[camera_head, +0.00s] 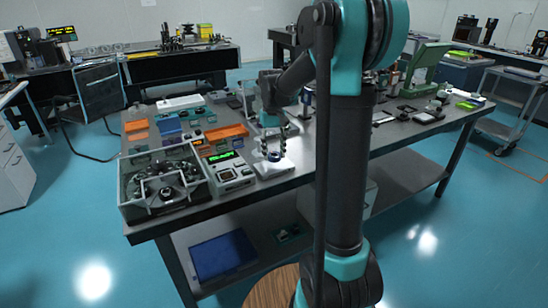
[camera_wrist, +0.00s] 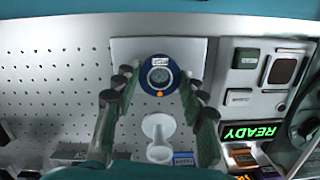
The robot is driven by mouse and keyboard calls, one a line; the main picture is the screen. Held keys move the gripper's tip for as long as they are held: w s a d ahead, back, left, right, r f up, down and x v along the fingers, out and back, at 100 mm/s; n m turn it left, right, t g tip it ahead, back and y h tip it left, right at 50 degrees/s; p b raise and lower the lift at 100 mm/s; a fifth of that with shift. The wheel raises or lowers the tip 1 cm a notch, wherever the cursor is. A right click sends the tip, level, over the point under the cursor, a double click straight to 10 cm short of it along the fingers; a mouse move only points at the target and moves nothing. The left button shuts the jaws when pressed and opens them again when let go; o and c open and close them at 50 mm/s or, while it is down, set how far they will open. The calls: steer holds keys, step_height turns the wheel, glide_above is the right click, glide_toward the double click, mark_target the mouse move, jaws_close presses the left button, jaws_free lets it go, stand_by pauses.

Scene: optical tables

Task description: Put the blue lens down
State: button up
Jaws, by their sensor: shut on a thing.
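The blue lens (camera_wrist: 159,75), a round dark-blue ring with clear glass, a small white label and an orange dot, sits between the fingertips of my gripper (camera_wrist: 160,78) in the wrist view. My gripper is shut on it. Below it is a flat white plate (camera_wrist: 122,50). In the head view the lens (camera_head: 274,156) shows small under my gripper (camera_head: 273,148), over the white plate (camera_head: 270,170) near the table's front edge. I cannot tell whether the lens touches the plate.
A white funnel-shaped piece (camera_wrist: 158,135) is close to the fingers. A device with a green READY display (camera_head: 232,172) stands left of the plate. A clear-walled box with a rotor (camera_head: 165,190) is further left.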

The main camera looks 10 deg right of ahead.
mark_target(273, 152)
steer(key=shift+f, duration=1.2)
steer(key=shift+f, duration=0.1)
steer(key=o, duration=1.1)
steer(key=shift+o, duration=0.2)
step_height(273, 152, up, 12)
steer(key=w, duration=0.1)
steer(key=s+d+f+t, duration=0.2)
steer(key=s+f, duration=0.8)
steer(key=s, duration=0.1)
steer(key=s+d+f+m+t, duration=0.1)
steer(key=s+d+f+t, duration=0.1)
steer(key=s+f, duration=0.7)
steer(key=s+t, duration=0.1)
steer(key=s, duration=0.2)
steer(key=shift+f+t, duration=0.3)
steer(key=shift+f, duration=0.1)
